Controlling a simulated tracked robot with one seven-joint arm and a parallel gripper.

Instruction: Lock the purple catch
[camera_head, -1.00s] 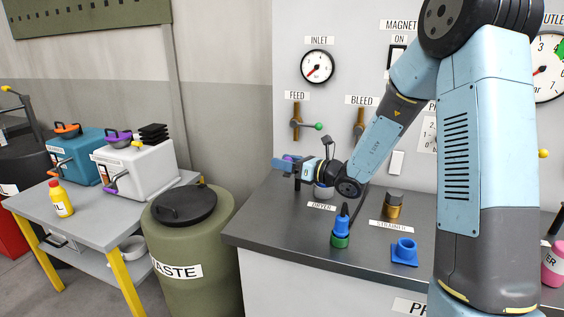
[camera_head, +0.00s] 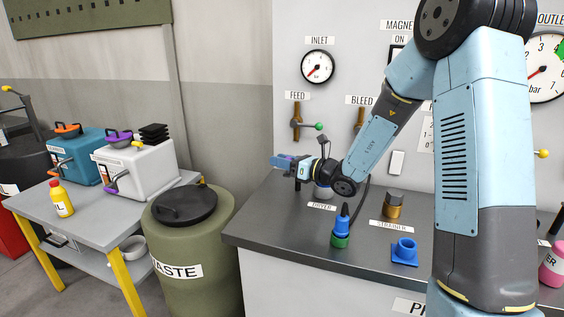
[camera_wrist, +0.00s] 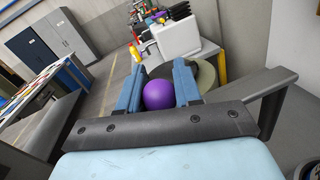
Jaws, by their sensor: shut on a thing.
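A white box (camera_head: 138,168) stands on the grey side table at the left. A purple catch lever (camera_head: 113,186) sits on its front, and a purple handled part (camera_head: 118,137) on its top. Whether the catch is locked cannot be told. My gripper (camera_head: 282,161) is above the left end of the bench, well to the right of the box. In the wrist view, the blue fingers of my gripper (camera_wrist: 158,92) are shut on a purple ball (camera_wrist: 158,95). The white box (camera_wrist: 175,38) also shows beyond, with a small purple part (camera_wrist: 179,11) on top.
The side table (camera_head: 75,216) also holds a teal box (camera_head: 78,155) and a yellow bottle (camera_head: 61,200). A green waste bin (camera_head: 190,240) stands between table and bench. A blue-green bottle (camera_head: 341,226) and blue fitting (camera_head: 404,252) are on the bench (camera_head: 290,235).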

